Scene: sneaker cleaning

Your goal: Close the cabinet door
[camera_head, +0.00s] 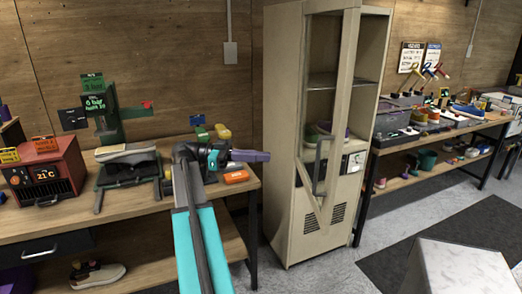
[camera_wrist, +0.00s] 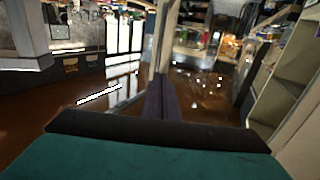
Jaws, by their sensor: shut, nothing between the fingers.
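The tall beige cabinet (camera_head: 284,150) stands right of the workbench in the head view. Its glass-paned door (camera_head: 350,50) stands partly open, swung out toward the camera, and the interior shows through and beside it. A dark grey handle (camera_head: 321,168) is on the door's lower half. My gripper (camera_head: 264,156) is left of the cabinet, above the bench's right end, with its purple fingers pointing right. The fingers are together and empty, also in the wrist view (camera_wrist: 160,80). Whether the fingertips touch the cabinet is unclear.
The left workbench (camera_head: 140,208) holds a red heater-like box (camera_head: 45,172), a green press (camera_head: 110,112) and an orange object (camera_head: 236,176). Grey floor lies before the cabinet, with a white box (camera_head: 460,268) at lower right.

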